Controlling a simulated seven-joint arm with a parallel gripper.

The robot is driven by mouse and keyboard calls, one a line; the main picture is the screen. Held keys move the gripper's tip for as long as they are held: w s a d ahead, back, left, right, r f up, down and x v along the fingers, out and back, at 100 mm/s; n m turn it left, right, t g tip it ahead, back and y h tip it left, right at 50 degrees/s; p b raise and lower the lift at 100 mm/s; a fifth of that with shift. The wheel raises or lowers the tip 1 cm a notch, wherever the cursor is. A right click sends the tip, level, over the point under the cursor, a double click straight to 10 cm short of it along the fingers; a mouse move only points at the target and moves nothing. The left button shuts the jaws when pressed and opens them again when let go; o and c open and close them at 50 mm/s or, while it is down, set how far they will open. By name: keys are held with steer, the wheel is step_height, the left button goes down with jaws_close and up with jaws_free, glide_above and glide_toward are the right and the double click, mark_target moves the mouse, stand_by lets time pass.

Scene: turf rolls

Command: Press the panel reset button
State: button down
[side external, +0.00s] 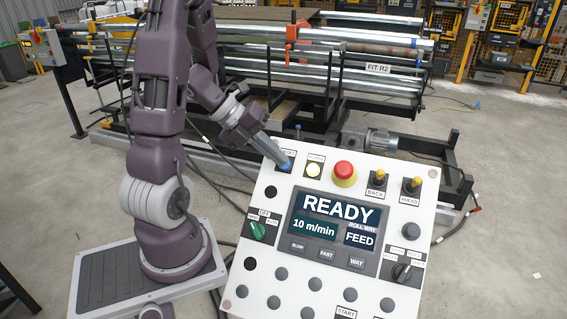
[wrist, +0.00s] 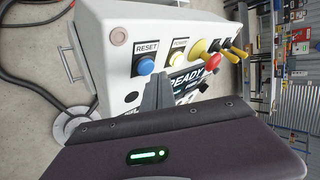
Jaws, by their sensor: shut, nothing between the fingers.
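The white control panel (side external: 262,205) stands tilted in front of my arm. Its blue reset button (wrist: 145,66) sits under a RESET label in the wrist view. In the side view the blue button (side external: 286,165) is at the panel's upper left, partly covered by my gripper (side external: 276,156). My gripper is shut and empty, its tip close to the button. In the wrist view my gripper's tips (wrist: 158,78) appear just below and right of the button, whose face shows whole. I cannot tell whether they touch the panel.
The screen (side external: 336,214) reads READY, 10 m/min, FEED. A green selector (side external: 258,231) is on the left. A roller machine (side external: 330,65) stands behind.

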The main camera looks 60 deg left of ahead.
steer(key=shift+d+r, duration=0.1)
steer(key=shift+r, duration=0.05)
steer(key=r, duration=0.1)
steer(key=s+d+r, duration=0.2)
steer(key=shift+s+d+r, duration=0.1)
steer(key=shift+s+r, duration=0.1)
steer(key=shift+r, duration=0.2)
stand_by(0.6)
step_height(320, 180, up, 4)
steer(key=n+t+y, duration=0.2)
steer(key=n+y, duration=0.2)
glide_above(290, 170)
step_height(290, 170, up, 8)
steer(key=n+t+y, duration=0.1)
steer(key=n+y, duration=0.4)
steer(key=n, duration=0.5)
steer(key=s+d+f+n+g+h, duration=0.2)
steer(key=s+d+n, duration=0.4)
steer(key=d, duration=0.3)
steer(key=s+d+f+n+g+h, duration=0.2)
steer(key=s+d+n, duration=0.3)
steer(key=s+d, duration=0.3)
steer(key=shift+s+d+f+n+g+h, duration=0.25)
steer(key=shift+s+d+n+g+h, duration=0.15)
steer(key=shift+d+g+h, duration=0.3)
